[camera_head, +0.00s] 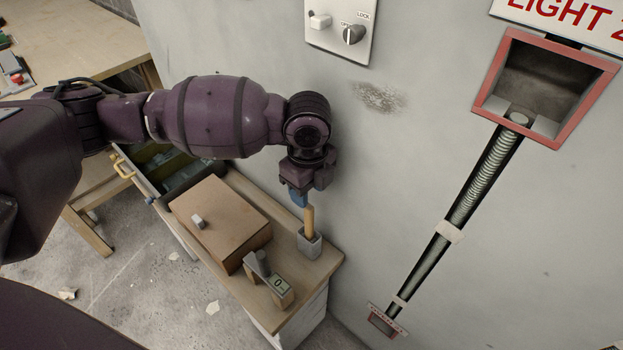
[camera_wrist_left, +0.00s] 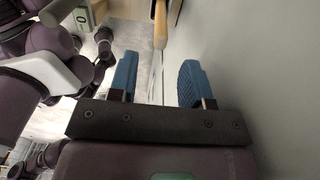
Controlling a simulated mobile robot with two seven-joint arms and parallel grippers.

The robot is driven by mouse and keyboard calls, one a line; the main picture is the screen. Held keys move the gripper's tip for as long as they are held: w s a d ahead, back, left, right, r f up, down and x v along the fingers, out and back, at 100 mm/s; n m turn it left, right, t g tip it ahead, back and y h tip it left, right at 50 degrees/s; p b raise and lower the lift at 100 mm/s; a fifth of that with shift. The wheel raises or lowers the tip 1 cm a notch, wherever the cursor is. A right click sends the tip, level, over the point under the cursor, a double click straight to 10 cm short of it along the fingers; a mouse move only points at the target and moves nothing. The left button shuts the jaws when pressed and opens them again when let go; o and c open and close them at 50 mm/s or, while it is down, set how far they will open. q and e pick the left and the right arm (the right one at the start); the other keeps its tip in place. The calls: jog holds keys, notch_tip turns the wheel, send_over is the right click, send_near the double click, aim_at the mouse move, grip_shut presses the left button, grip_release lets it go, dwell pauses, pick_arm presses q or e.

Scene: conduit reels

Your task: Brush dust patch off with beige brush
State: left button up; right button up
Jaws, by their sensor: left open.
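The dust patch (camera_head: 379,97) is a grey speckled smudge on the pale wall, below the switch plate. The beige brush (camera_head: 309,221) stands upright in a small grey holder (camera_head: 309,243) on the cabinet top near the wall. Only its handle shows; its lower end is hidden in the holder. My left gripper (camera_head: 301,196) is just above the handle's top. In the left wrist view, my left gripper (camera_wrist_left: 157,80) has its two blue fingers apart with nothing between them, and the brush handle (camera_wrist_left: 160,24) shows beyond the fingertips. My right gripper is not in view.
An open drawer (camera_head: 160,168) is at the left. A red-framed wall box (camera_head: 547,85) and a conduit (camera_head: 470,190) are at the right.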

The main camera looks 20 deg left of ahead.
pick_arm(q)
notch_tip(320, 180, down, 3)
jog(key=shift+r+b, duration=0.2)
jog(key=shift+b, duration=0.3)
jog(key=shift+f+b, duration=0.3)
jog(key=shift+f, duration=1.25)
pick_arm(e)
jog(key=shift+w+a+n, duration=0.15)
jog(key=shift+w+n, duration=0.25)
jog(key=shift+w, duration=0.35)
pick_arm(q)
grip_shut()
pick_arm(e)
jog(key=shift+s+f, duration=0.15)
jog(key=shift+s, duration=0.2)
pick_arm(q)
jog(key=shift+r, duration=0.2)
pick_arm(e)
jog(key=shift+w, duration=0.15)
